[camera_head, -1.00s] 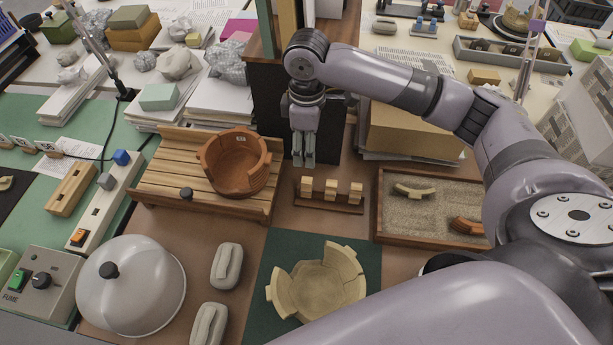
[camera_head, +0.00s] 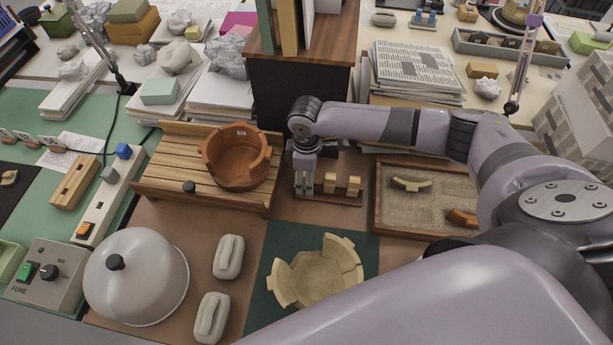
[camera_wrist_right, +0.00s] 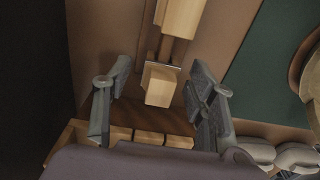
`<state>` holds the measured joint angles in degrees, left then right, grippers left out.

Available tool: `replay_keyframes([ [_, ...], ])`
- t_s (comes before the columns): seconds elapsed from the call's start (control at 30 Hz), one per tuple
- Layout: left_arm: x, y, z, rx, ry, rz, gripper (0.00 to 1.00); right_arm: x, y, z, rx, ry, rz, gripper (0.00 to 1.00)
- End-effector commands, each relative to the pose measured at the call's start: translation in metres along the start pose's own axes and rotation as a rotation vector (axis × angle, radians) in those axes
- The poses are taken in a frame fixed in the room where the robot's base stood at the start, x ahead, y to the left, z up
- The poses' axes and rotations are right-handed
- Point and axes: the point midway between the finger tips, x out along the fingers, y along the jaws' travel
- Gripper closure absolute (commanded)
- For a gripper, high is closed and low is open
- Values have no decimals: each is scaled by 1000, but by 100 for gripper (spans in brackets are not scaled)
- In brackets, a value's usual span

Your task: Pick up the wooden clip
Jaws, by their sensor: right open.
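Small pale wooden clips stand in a row on a dark wooden rack (camera_head: 337,201) in the head view. The middle clip (camera_head: 329,183) and the right-hand clip (camera_head: 354,185) show clearly there. My right gripper (camera_head: 304,188) points down at the left end of the rack and hides the left-hand clip. In the right wrist view my right gripper (camera_wrist_right: 158,103) is open, with one finger on each side of that left-hand clip (camera_wrist_right: 160,85). A gap shows on both sides of the clip. My left gripper is not in view.
A slatted wooden stand with a terracotta bowl (camera_head: 237,157) is close on the left. A sand tray (camera_head: 408,220) lies to the right. A pale partial bowl (camera_head: 318,272) sits on a green mat in front. A dark cabinet (camera_head: 300,95) stands behind.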

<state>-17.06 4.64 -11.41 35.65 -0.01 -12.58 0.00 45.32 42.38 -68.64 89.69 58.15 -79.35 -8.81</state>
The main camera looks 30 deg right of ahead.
Motion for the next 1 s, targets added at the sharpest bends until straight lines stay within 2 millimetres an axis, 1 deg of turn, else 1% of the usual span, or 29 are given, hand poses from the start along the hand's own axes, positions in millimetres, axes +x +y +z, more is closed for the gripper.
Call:
replay_keyframes([
  [0.1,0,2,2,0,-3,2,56,4,0,0,-1,1,1,48],
  [0.27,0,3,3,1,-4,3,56,4,0,0,-1,1,1,48],
  [0.77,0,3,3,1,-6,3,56,3,0,0,-1,0,1,82],
  [0.8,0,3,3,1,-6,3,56,3,0,0,-1,1,1,83],
  [1.0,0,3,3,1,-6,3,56,3,0,0,-1,1,1,83],
])
